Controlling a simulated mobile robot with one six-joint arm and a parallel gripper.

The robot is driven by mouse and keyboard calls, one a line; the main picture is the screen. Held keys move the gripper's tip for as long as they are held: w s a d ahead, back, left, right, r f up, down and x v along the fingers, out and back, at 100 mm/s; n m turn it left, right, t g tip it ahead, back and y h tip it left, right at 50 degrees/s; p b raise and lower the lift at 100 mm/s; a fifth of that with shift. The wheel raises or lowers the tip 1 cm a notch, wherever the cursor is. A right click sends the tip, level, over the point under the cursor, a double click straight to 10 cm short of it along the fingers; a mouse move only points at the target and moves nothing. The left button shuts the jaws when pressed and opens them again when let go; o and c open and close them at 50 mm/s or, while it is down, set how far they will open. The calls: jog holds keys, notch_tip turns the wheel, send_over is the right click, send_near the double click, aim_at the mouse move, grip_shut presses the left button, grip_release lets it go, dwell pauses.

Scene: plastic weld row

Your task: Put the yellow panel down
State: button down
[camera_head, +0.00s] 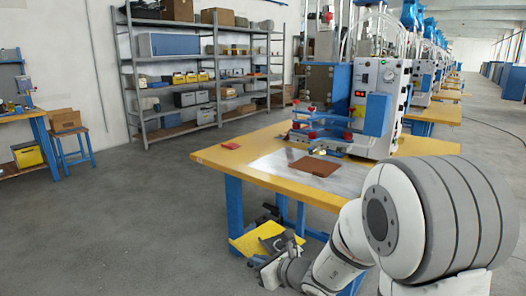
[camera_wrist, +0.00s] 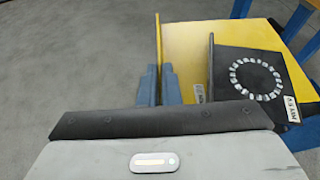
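The yellow panel (camera_head: 246,245) is beside the blue leg of the worktable, low down in the head view. In the wrist view the yellow panel (camera_wrist: 205,32) shows a broad face and a thin upright edge. My gripper (camera_wrist: 160,86) has its two blue fingers close together on either side of that edge, shut on it. In the head view my gripper (camera_head: 268,266) is partly hidden by its own dark body. A black plate (camera_wrist: 255,72) with a ring of pale marks lies against or over the panel's face. What is under the panel is hidden.
The worktable (camera_head: 225,152) carries a welding machine (camera_head: 382,105) and a brown sheet (camera_head: 314,167). A blue stool (camera_head: 68,150) with a cardboard box (camera_head: 66,121) stands at left. Shelves (camera_head: 150,142) line the wall. The grey floor (camera_head: 130,220) at left is clear.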

jog(key=w+d+f+m+t+h, duration=0.2)
jog(key=w+d+m+h, duration=0.1)
jog(key=d, duration=0.5)
jog(key=w+d+f+m+t+h, duration=0.1)
jog(key=w+d+f+m+h, duration=0.1)
jog(key=d, duration=0.6)
notch_tip(320, 180, up, 19)
jog(key=p, duration=1.9)
jog(key=shift+f, duration=0.2)
jog(key=shift+a, duration=0.1)
